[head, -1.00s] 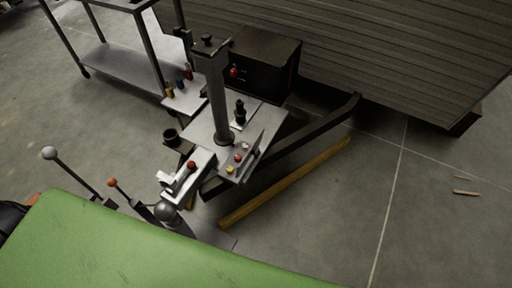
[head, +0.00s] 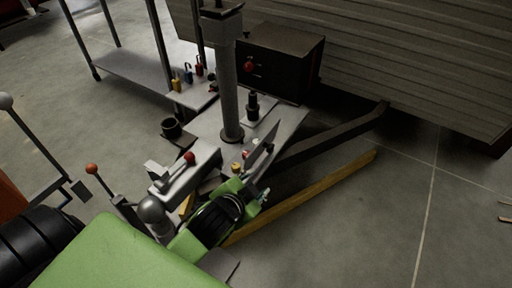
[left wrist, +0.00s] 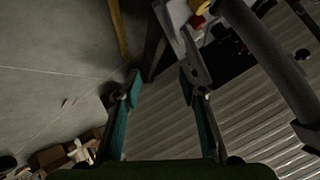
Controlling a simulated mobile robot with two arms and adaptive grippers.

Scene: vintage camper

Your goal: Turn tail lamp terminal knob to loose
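In the head view an upright metal plate (head: 262,142) stands on the trailer's front deck, with small terminal knobs beside it. A yellow knob (head: 236,168) and a pale knob (head: 254,142) show; my left gripper partly covers this area. I cannot tell which knob is the tail lamp one, and no label is legible. My left gripper (head: 262,193) is just in front of the plate, touching no knob that I can see. In the left wrist view its two teal-padded fingers (left wrist: 160,80) are apart and empty, and the plate (left wrist: 196,62) lies beyond the right fingertip. My right gripper is not in view.
A grey jack post (head: 230,90) rises behind the knobs. The coupler with a red-tipped lever (head: 189,157) is to their left. A black box (head: 280,62) and the ribbed camper wall (head: 400,60) are behind.

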